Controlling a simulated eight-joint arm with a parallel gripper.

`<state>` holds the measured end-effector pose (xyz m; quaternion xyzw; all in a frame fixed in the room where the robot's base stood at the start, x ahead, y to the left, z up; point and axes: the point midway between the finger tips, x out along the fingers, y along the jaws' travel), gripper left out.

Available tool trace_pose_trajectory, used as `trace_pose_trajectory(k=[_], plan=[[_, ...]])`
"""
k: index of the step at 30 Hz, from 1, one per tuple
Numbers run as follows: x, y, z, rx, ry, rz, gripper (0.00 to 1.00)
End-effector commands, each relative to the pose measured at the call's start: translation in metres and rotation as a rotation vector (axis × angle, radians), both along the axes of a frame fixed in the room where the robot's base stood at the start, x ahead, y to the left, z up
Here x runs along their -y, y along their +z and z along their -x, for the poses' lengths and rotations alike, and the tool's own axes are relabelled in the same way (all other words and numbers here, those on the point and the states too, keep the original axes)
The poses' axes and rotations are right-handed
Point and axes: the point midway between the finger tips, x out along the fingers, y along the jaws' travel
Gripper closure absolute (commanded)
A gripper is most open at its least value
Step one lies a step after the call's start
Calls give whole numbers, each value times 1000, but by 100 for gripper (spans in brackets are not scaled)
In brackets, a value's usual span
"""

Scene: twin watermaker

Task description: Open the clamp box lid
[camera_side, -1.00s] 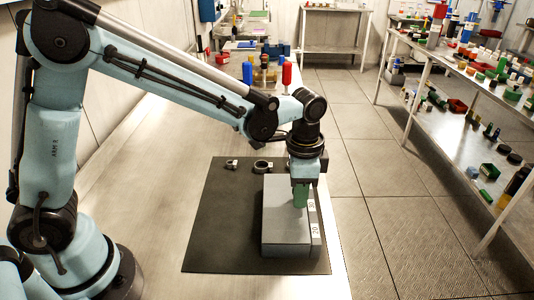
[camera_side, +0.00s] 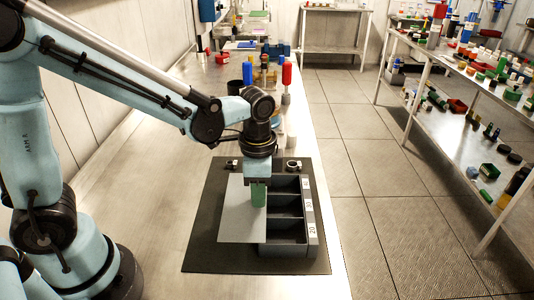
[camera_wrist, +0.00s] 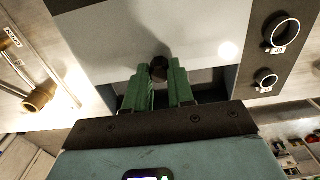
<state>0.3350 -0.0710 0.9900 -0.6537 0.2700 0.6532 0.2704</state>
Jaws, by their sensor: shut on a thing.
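The clamp box (camera_side: 283,249) is a grey box on the dark mat, with several dark compartments in a row and number labels on its right edge. Its flat grey lid (camera_side: 238,222) is shifted to the left, leaving the compartments exposed on the right. My gripper (camera_side: 259,203) has green fingers pointing down at the lid's right part. In the wrist view my gripper (camera_wrist: 160,85) is shut on a dark round lid knob (camera_wrist: 159,68), with the lid (camera_wrist: 120,35) beyond it. The fingers hide part of the knob.
Two metal ring clamps, one left (camera_side: 232,164) and one right (camera_side: 293,165), lie on the mat (camera_side: 205,235) behind the box. Red (camera_side: 287,75) and blue (camera_side: 247,75) handled items stand farther back on the bench.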

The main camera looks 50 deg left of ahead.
Motion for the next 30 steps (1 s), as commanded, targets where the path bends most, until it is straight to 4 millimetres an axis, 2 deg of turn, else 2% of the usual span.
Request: trace_pose_trajectory(k=[9,10,14,24,30], plan=[[0,0,2,-2,-2,1,100],[0,0,2,-2,-2,1,72],[0,0,1,-2,-2,1,52],[0,1,1,-1,-1,1,51],[0,17,1,-1,-1,1,51]])
